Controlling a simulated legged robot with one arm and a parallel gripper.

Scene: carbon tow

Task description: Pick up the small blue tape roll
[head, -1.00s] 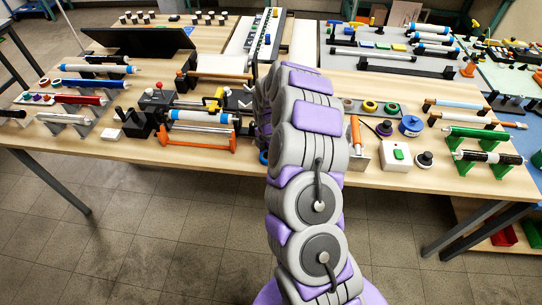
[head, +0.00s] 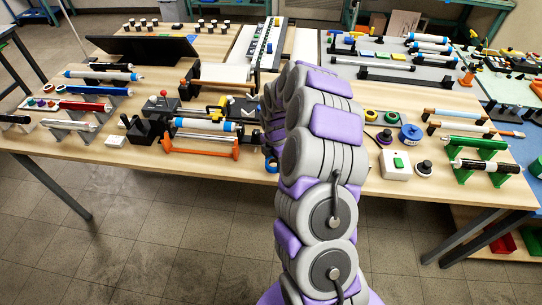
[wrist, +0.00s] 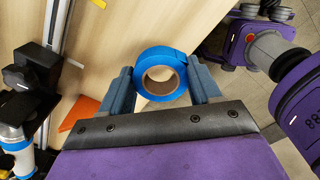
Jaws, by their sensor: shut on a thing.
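The small blue tape roll (wrist: 166,54) sits between the two fingers of my gripper (wrist: 161,80) in the wrist view, its brown core facing the camera. The fingers press on its left and right sides, so my gripper is shut on it. In the head view, a bit of the blue roll (head: 272,162) shows at the left of my arm, near the table's front edge. My arm hides most of the gripper there. I cannot tell how far the roll is above the table.
An orange-handled frame with a white and blue roller (head: 205,126) stands just left of my arm. Right of it are a white box with a green button (head: 396,166) and a larger blue spool (head: 411,134). The wooden table (head: 240,182) is bare along its front edge.

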